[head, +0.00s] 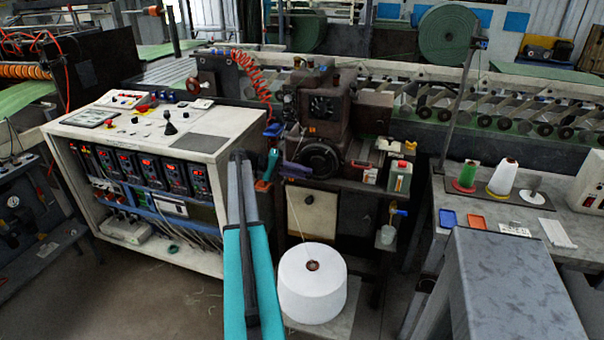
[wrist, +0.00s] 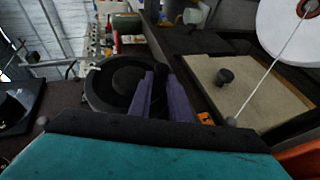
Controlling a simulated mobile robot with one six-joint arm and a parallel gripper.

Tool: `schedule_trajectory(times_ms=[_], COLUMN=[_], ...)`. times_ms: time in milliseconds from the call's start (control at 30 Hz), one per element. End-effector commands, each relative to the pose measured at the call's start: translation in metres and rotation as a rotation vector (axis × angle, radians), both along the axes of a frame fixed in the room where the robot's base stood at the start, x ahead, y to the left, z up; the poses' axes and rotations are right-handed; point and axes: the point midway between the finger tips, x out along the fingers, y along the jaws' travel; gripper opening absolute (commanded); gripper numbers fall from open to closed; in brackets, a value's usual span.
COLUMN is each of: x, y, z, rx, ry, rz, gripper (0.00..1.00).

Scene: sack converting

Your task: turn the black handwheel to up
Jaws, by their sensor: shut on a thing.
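The black handwheel (head: 320,161) is a round dark wheel on the front of the brown machine in the middle of the head view. It also shows in the wrist view (wrist: 98,88), large and close, left of centre. My gripper (head: 303,172) reaches it from the left and front, with purple fingers. In the wrist view my gripper (wrist: 160,72) has its fingers over the right part of the wheel, shut on it. The exact spot gripped is hidden between the fingers. I cannot make out a mark showing the wheel's direction.
A white control cabinet (head: 185,128) stands left of my arm. A white thread cone (head: 312,285) stands below the wheel, its thread rising past the cream panel (head: 312,212). A green-and-white canister (head: 399,177) is right of the wheel. A grey-topped block (head: 510,280) stands at front right.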

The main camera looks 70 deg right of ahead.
Motion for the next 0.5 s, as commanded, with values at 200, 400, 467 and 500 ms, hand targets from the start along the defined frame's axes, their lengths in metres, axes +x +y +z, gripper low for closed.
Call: schedule_trajectory(times_ms=[200, 400, 467, 500], x=[0.0007, 0.0021, 0.0025, 0.0027], y=[0.0018, 0.0017, 0.0016, 0.0016], z=[-0.0023, -0.0014, -0.0009, -0.0006], rx=[0.003, 0.002, 0.001, 0.0], ry=[-0.002, -0.001, -0.001, -0.001], rz=[-0.001, 0.002, 0.002, 0.003], gripper=[0.0, 0.34, 0.36, 0.36])
